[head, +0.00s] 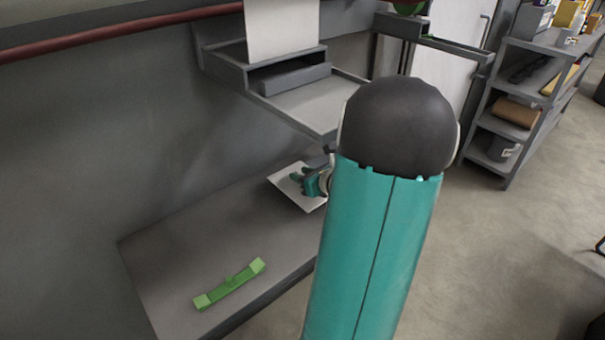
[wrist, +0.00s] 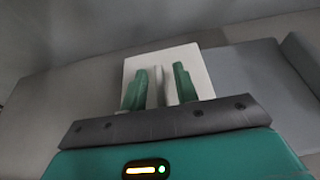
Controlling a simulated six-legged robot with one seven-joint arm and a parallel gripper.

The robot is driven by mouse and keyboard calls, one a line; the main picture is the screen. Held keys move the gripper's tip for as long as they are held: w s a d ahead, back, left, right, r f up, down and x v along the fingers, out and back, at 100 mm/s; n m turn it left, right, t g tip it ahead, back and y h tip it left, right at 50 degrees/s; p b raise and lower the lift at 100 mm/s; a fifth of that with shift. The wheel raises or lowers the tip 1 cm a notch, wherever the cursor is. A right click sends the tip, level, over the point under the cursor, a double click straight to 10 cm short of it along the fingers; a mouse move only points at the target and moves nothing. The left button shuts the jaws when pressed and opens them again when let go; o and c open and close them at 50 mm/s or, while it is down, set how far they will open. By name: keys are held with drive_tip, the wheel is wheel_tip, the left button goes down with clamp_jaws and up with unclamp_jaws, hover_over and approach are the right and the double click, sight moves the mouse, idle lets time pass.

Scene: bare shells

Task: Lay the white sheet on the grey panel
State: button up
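A white square sheet (head: 285,184) is at the back of the dark grey bench, and it also shows in the wrist view (wrist: 140,66). I cannot tell whether it rests on the bench or is just above it. My gripper (wrist: 160,72) is over the sheet, its two green fingers spread apart with a thin pale ridge between them. A gap shows beside the ridge, so the fingers do not look closed on it. In the head view my gripper (head: 300,181) is partly hidden by my arm. I cannot tell for certain which grey surface is the grey panel.
The bench top (head: 180,250) holds a green bar-shaped piece (head: 230,284) near its front; the rest is mostly clear. A grey tray unit (head: 318,108) with an upright white board (head: 281,30) juts out above the bench. Loaded shelves (head: 525,85) stand at the right.

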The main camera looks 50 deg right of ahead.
drive_tip(key=v, duration=1.4)
drive_tip(key=shift+f, duration=0.1)
